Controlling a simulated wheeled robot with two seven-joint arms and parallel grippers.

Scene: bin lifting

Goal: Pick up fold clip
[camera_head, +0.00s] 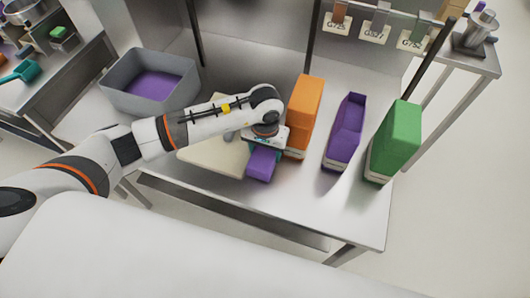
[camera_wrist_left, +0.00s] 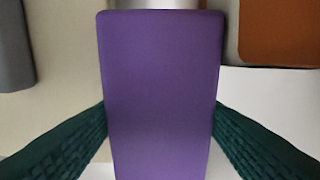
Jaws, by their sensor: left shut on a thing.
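A purple block-shaped item (camera_head: 261,166), perhaps the fold clip, is in my left gripper (camera_head: 264,148) over the front of the table. In the left wrist view the same purple item (camera_wrist_left: 160,80) fills the middle, with a green ribbed finger touching it on each side. My left gripper is shut on it. I cannot tell in the head view whether its lower end touches the table. My right gripper is not in view.
A cream board (camera_head: 215,155) lies under my left arm. An orange bin (camera_head: 304,108) stands close right of the gripper, then an open purple bin (camera_head: 345,132) and a green bin (camera_head: 396,138). A grey tub (camera_head: 118,90) with a purple inside stands left. The front right tabletop (camera_head: 340,208) is clear.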

